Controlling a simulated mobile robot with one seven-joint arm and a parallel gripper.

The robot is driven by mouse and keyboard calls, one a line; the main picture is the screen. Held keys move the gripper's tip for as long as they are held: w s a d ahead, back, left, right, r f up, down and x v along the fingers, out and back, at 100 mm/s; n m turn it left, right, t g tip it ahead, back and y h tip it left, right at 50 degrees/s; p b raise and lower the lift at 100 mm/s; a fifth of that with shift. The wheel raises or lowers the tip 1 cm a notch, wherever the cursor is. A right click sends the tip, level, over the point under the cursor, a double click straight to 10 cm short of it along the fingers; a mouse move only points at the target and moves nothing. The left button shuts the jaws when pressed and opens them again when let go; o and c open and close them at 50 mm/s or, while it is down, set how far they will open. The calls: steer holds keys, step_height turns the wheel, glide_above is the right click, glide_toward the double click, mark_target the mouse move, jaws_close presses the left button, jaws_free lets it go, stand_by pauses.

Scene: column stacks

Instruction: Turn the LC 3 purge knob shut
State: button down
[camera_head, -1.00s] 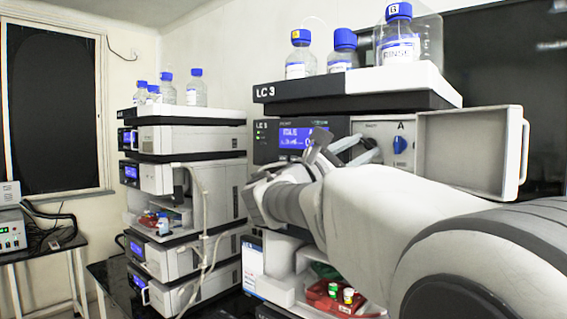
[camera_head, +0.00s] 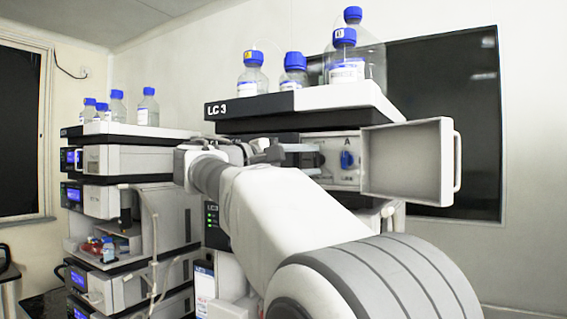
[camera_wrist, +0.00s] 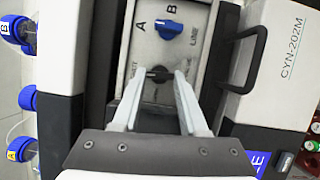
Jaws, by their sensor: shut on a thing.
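The LC 3 stack (camera_head: 218,110) stands in the middle of the head view, its name on the black edge of the top tray. In the wrist view, a small black knob (camera_wrist: 157,73) sits on the grey valve panel (camera_wrist: 150,50). My gripper (camera_wrist: 158,76) has one finger on each side of this knob and is shut on it. A larger blue knob (camera_wrist: 170,30) with A and B marks sits beyond the fingertips; it also shows in the head view (camera_head: 347,160). In the head view my arm and gripper (camera_head: 312,153) hide the black knob.
A white door (camera_head: 405,162) with a handle stands open right of the panel. Blue-capped bottles (camera_head: 252,75) stand on top of the stack. Another stack (camera_head: 150,160) is at the left.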

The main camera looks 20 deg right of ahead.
steer(key=shift+m, duration=0.5)
steer(key=c, duration=0.7)
jaws_free()
steer(key=v, duration=1.7)
steer(key=shift+a+r, duration=0.25)
steer(key=shift+r, duration=0.05)
